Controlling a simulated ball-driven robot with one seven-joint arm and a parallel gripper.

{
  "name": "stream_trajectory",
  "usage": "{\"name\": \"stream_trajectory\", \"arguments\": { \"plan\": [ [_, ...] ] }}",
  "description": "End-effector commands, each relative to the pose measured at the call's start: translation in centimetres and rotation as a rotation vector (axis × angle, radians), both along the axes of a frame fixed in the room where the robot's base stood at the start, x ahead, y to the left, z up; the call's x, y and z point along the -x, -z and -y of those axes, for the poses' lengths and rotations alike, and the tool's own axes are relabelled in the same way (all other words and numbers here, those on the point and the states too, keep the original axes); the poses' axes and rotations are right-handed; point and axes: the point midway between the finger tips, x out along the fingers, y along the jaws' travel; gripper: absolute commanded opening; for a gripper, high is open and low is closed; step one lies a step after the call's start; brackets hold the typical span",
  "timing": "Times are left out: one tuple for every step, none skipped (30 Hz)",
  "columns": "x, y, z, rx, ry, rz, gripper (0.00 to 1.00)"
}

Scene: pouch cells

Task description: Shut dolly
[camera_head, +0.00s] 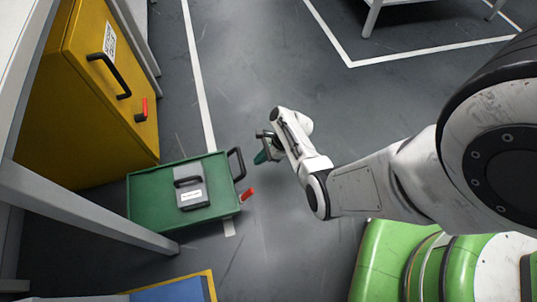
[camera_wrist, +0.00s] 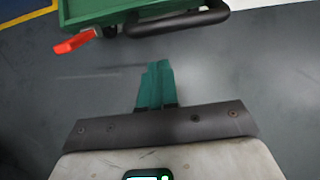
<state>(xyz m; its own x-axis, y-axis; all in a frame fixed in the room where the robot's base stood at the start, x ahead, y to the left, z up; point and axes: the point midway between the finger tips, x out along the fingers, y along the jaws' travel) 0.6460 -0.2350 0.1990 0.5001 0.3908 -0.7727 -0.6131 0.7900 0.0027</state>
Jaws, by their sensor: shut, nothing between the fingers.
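The green dolly (camera_head: 150,205) sits low on the floor at the left, partly behind a grey table leg. A black bar handle (camera_head: 237,164) and a red lever (camera_head: 247,194) stick out on its right side. A grey case with a black handle and white label (camera_head: 192,188) lies on it. My gripper (camera_head: 262,157) is shut and empty, just right of the handle and apart from it. In the wrist view its green fingers (camera_wrist: 156,78) point toward the black handle (camera_wrist: 176,23), with a gap of floor between. The red lever (camera_wrist: 75,41) shows left of the handle there.
A yellow cabinet (camera_head: 95,110) with a black handle and red latch stands behind the dolly. A grey table leg (camera_head: 90,212) crosses at the left. A blue panel with a yellow edge (camera_head: 180,291) lies at bottom. Floor (camera_head: 265,70) around my gripper is clear.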

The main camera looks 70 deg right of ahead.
Motion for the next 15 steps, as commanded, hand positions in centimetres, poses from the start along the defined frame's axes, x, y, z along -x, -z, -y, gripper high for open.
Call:
{"name": "stream_trajectory", "arguments": {
  "plan": [
    [-0.8,0.2,-0.6,0.004,-0.007,0.002,0.00],
    [-1.1,0.2,-0.8,0.004,-0.007,0.002,0.00],
    [-1.5,0.3,-1.1,0.004,-0.006,0.001,0.00],
    [-1.7,0.4,-1.3,0.004,-0.006,0.001,0.00],
    [-1.9,0.4,-1.5,0.003,-0.005,0.001,0.00],
    [-2.2,0.4,-1.6,0.003,-0.004,0.001,0.00],
    [-2.3,0.4,-1.7,0.004,-0.003,0.002,0.00],
    [-2.4,0.4,-1.8,0.004,-0.003,0.002,0.00],
    [-2.6,0.4,-1.9,0.004,-0.003,0.002,0.00],
    [-2.6,0.4,-2.0,0.003,-0.002,0.001,0.00],
    [-2.7,0.4,-2.0,0.003,-0.002,0.001,0.00],
    [-2.7,0.4,-2.0,0.003,-0.002,0.001,0.00],
    [-2.7,0.4,-2.0,0.003,-0.002,0.001,0.00],
    [-2.7,0.4,-2.1,0.003,-0.002,0.001,0.00],
    [-2.7,0.4,-2.0,0.003,-0.002,0.001,0.00]
  ]
}}
